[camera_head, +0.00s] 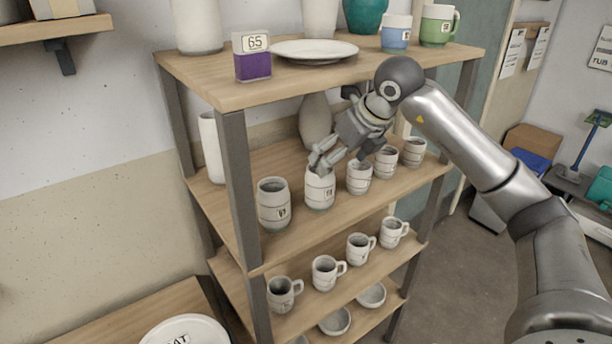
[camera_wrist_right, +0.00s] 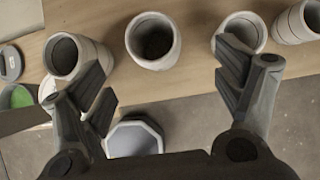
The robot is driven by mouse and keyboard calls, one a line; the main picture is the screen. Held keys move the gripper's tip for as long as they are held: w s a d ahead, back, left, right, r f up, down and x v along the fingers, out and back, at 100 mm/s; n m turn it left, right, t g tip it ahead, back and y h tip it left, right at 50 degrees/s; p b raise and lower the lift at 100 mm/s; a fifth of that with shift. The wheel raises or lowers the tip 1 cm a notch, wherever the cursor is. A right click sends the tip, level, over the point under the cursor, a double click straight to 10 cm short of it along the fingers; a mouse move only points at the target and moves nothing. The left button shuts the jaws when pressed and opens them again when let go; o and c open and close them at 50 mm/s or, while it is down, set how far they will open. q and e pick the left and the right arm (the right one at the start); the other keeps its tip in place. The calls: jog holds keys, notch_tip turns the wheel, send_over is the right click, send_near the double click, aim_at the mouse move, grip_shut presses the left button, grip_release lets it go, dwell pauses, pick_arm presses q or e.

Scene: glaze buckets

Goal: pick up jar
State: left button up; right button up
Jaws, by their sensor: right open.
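A row of white-grey, open-topped jars stands on the middle shelf in the head view: the leftmost jar (camera_head: 274,205), the second jar (camera_head: 320,190), the third jar (camera_head: 359,179) and more to the right. My right gripper (camera_head: 320,163) is at the rim of the second jar in that view; I cannot tell if it touches. In the wrist view the right gripper (camera_wrist_right: 168,85) is open and empty, its fingers spread. An upright jar (camera_wrist_right: 153,42) lies ahead between them, with a left neighbour (camera_wrist_right: 72,57) and a right neighbour (camera_wrist_right: 242,30) near the fingers. My left gripper is not in view.
The top shelf (camera_head: 215,82) lies above the jars, with a purple "65" block (camera_head: 252,66), a plate (camera_head: 314,50) and mugs. A tall vase (camera_head: 315,122) stands behind the jars. Handled mugs (camera_head: 327,272) and bowls (camera_head: 335,322) fill the shelves below.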

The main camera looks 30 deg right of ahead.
aim_at(320, 187)
jog(key=p+x, duration=0.1)
jog(key=x, duration=0.3)
jog(key=shift+a+f, duration=0.2)
jog(key=shift+f, duration=0.1)
jog(key=p+x, duration=0.1)
jog(key=x, duration=0.1)
jog(key=p+x, duration=0.2)
jog(key=shift+w+a, duration=0.2)
jog(key=shift+w, duration=0.05)
jog(key=shift+w+f, duration=0.15)
jog(key=shift+f, duration=0.2)
jog(key=c, duration=1.2)
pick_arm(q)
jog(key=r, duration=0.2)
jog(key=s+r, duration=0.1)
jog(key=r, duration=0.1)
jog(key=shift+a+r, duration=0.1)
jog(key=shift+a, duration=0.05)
pick_arm(e)
jog(key=shift+c, duration=0.6)
jog(key=shift+w+r, duration=0.1)
jog(key=shift+r, duration=0.1)
